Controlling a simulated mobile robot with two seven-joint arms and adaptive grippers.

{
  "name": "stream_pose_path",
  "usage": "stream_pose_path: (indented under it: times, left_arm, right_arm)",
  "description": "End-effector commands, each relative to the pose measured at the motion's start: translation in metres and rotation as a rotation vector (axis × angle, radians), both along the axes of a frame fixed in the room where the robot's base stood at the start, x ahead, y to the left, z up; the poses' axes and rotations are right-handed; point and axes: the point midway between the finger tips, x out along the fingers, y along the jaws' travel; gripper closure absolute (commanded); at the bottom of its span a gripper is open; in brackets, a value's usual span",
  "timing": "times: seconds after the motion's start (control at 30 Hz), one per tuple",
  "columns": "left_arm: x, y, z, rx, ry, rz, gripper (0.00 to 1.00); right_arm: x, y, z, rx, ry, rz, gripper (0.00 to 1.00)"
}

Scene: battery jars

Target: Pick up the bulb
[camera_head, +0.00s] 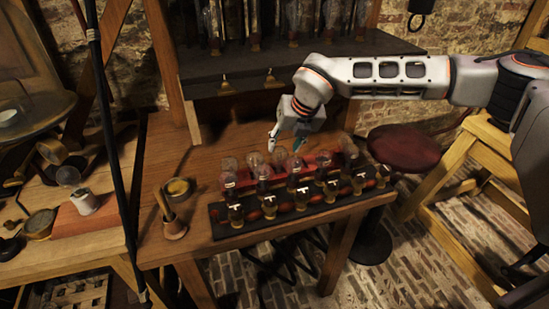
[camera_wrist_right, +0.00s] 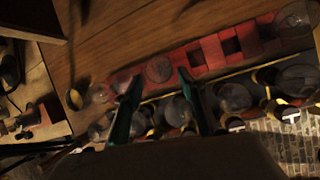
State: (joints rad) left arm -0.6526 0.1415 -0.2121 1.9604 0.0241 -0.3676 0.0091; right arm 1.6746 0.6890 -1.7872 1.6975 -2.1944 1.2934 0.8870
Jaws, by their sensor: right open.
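Several clear round glass bulbs stand along the red rack on the wooden table in the head view; one glass bulb (camera_head: 253,160) is left of my right gripper. In the right wrist view a round glass bulb (camera_wrist_right: 159,69) shows just beyond and between the fingers. I cannot tell which bulb is meant. My right gripper (camera_head: 284,145) is open and empty above the back edge of the rack, pointing down; its two teal fingers also show in the right wrist view (camera_wrist_right: 160,92). Its fingers hide part of the row. My left gripper is out of view.
A black rack (camera_head: 285,214) with dark jars stands in front of the red rack (camera_head: 232,183). A brass dish (camera_head: 180,187) and a wooden mortar (camera_head: 172,229) are to the left. A dark shelf (camera_head: 230,76) hangs behind. Bare table lies between shelf and racks.

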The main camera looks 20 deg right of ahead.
Motion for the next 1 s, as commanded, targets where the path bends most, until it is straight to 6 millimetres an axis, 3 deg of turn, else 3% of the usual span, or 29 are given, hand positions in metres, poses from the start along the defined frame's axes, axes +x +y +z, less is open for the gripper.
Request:
stream_pose_path:
  times: [0.5, 0.8, 0.9, 1.0]
  left_arm:
    - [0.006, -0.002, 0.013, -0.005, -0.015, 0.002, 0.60]
    - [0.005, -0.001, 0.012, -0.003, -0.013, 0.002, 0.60]
    - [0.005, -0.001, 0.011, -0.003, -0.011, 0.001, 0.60]
    - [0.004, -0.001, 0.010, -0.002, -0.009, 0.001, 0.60]
  right_arm:
    - [0.022, 0.010, -0.057, 0.004, 0.004, 0.001, 0.59]
    - [0.024, 0.010, -0.062, 0.004, 0.001, 0.001, 0.59]
    - [0.024, 0.010, -0.062, 0.004, 0.001, 0.001, 0.80]
    - [0.024, 0.010, -0.062, 0.004, 0.001, 0.001, 0.80]
